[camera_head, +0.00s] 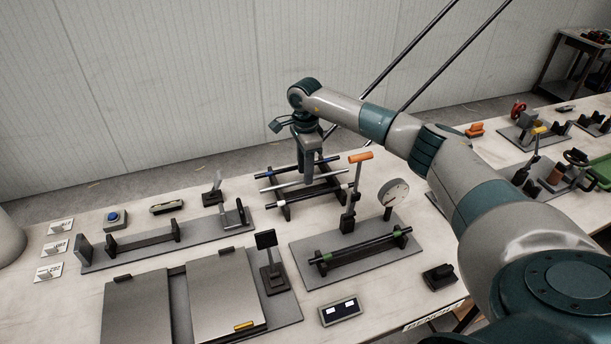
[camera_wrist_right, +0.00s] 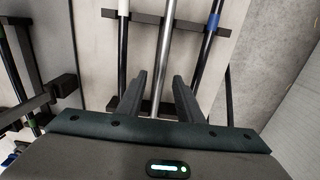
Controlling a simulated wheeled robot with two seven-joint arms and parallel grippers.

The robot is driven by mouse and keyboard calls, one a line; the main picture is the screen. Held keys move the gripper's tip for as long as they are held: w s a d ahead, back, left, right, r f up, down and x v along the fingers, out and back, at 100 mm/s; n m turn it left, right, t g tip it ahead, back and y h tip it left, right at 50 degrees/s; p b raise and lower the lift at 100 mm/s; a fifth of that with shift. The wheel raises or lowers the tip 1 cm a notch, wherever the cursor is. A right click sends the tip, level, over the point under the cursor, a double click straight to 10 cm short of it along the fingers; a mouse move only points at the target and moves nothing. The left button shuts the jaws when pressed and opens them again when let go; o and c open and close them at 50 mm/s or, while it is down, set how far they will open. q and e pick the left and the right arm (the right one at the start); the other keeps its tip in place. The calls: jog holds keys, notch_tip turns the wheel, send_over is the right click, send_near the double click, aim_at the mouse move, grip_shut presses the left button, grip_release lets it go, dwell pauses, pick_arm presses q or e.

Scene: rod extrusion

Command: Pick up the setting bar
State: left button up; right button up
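Three bars lie across a dark rack (camera_head: 285,212) at the back of the table. The middle one is a plain silver bar (camera_head: 275,188). No label shows which is the setting bar. My right gripper (camera_head: 308,181) points down over the rack. In the wrist view its fingers (camera_wrist_right: 160,78) are apart, with the silver bar (camera_wrist_right: 163,45) running between them; contact is not visible. The blue-banded bar (camera_wrist_right: 212,25) and white-ended bar (camera_wrist_right: 123,45) lie outside the fingers. My left gripper is out of view.
In front of the rack stands a grey-based fixture with an orange-handled lever (camera_head: 360,157), a dial gauge (camera_head: 393,192) and a green-ended rod (camera_head: 360,248). A long bracketed plate (camera_head: 150,255) lies left. Flat metal plates (camera_head: 225,290) lie at the front.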

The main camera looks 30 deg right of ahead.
jog(key=shift+f, duration=0.75)
jog(key=shift+c, duration=0.6)
grip_shut()
jog(key=shift+r, duration=0.1)
